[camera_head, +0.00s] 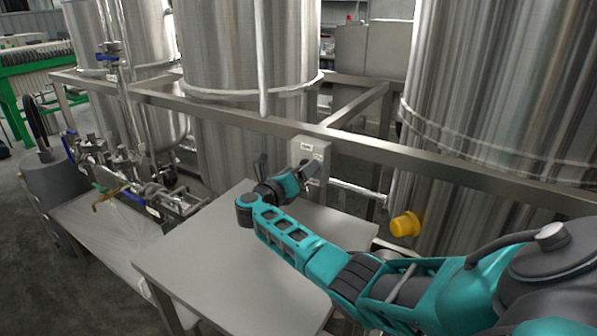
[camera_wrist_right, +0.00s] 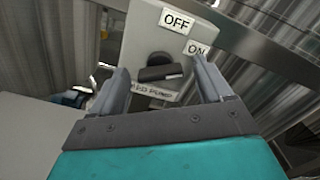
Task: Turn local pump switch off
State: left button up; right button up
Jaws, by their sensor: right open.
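The local pump switch is a black rotary knob (camera_wrist_right: 160,70) on a grey box (camera_head: 311,152). In the right wrist view an OFF label (camera_wrist_right: 175,20) is above the knob and an ON label (camera_wrist_right: 197,48) to its right. The knob's handle lies roughly crosswise, with a white mark at its right end, towards ON. My right gripper (camera_head: 285,168) is open and empty in front of the box. In the wrist view its fingers stand on either side of the knob, with no clear contact. My left gripper is not in view.
A grey table (camera_head: 240,265) lies below my right arm. A metal frame rail (camera_head: 400,160) runs behind the box, with large steel tanks (camera_head: 225,50) beyond. A yellow cap (camera_head: 405,224) sticks out at the right. Valves and pipes (camera_head: 120,170) stand at the left.

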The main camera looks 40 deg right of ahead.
jog(key=c, duration=1)
jog(key=shift+c, duration=0.2)
